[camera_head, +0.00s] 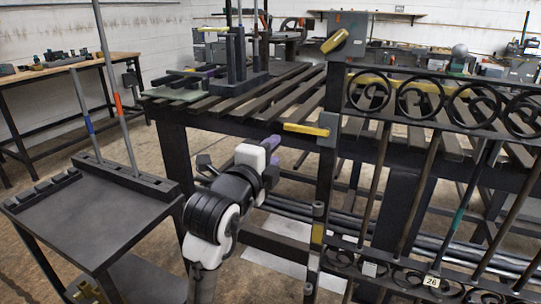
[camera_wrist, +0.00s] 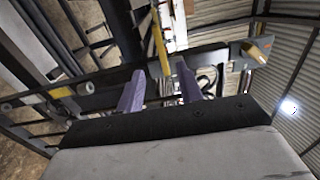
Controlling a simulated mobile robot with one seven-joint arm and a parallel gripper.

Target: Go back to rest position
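My gripper (camera_head: 272,160) is in front of the slatted workbench, left of the scroll gate (camera_head: 440,105). In the wrist view its two purple fingers (camera_wrist: 160,72) are spread apart with nothing held between them. A yellow bar (camera_wrist: 160,42) shows past the fingertips, apart from them as far as I can tell. In the head view a yellow bar (camera_head: 305,130) sticks out left from the gate's side post. The gate has black scrolls along its top and upright bars below, one with a teal section (camera_head: 458,220).
The slatted workbench (camera_head: 205,108) carries a dark fixture (camera_head: 237,60) with uprights. A dark cart (camera_head: 90,222) at the left holds tall rods with red and blue bands. A wooden bench (camera_head: 70,65) stands at the back left. Floor is open between cart and benches.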

